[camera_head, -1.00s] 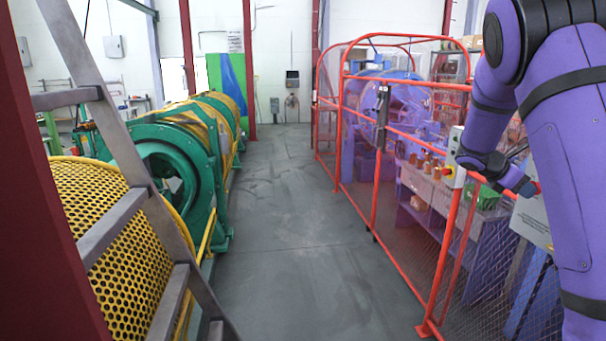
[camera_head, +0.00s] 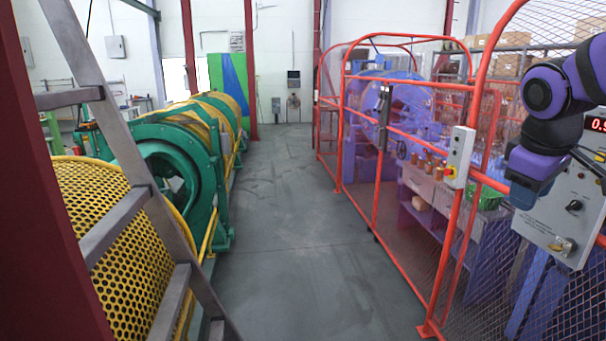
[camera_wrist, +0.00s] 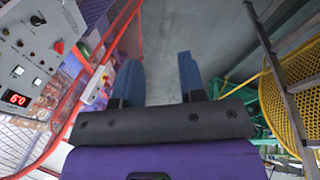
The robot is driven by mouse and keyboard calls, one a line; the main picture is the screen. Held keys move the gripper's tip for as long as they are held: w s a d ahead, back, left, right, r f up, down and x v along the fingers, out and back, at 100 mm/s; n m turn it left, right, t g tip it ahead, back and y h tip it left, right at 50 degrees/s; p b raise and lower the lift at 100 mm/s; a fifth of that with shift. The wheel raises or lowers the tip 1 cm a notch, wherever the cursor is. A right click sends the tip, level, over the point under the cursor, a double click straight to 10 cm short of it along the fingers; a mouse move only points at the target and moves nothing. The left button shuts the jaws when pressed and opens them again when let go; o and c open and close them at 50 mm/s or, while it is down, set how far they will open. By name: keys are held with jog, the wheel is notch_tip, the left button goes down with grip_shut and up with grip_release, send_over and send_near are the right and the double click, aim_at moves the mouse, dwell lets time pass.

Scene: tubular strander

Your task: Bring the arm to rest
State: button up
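My purple arm (camera_head: 575,85) is folded at the right edge of the head view, in front of the red mesh fence. My gripper (camera_head: 527,192) hangs at its end, near the grey control panel (camera_head: 570,215); whether they touch cannot be told. In the wrist view my gripper (camera_wrist: 160,80) shows two blue fingers set well apart, with only the grey floor between them. It is open and empty. The control panel (camera_wrist: 30,60) also shows at the left of the wrist view, with its red display lit.
The red fence (camera_head: 455,250) carries a small switch box (camera_head: 459,155). Copper-coloured pieces (camera_head: 428,163) lie on a bench behind it. A green and yellow machine (camera_head: 170,150), a yellow perforated guard (camera_head: 105,225) and a metal ladder (camera_head: 125,215) stand at left. The aisle floor (camera_head: 290,240) is clear.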

jog(key=s+a+m+t+y, duration=0.2)
jog(key=s+a+m+y, duration=0.1)
jog(key=s+a, duration=0.7)
jog(key=shift+s+m, duration=0.8)
jog(key=shift+s, duration=0.4)
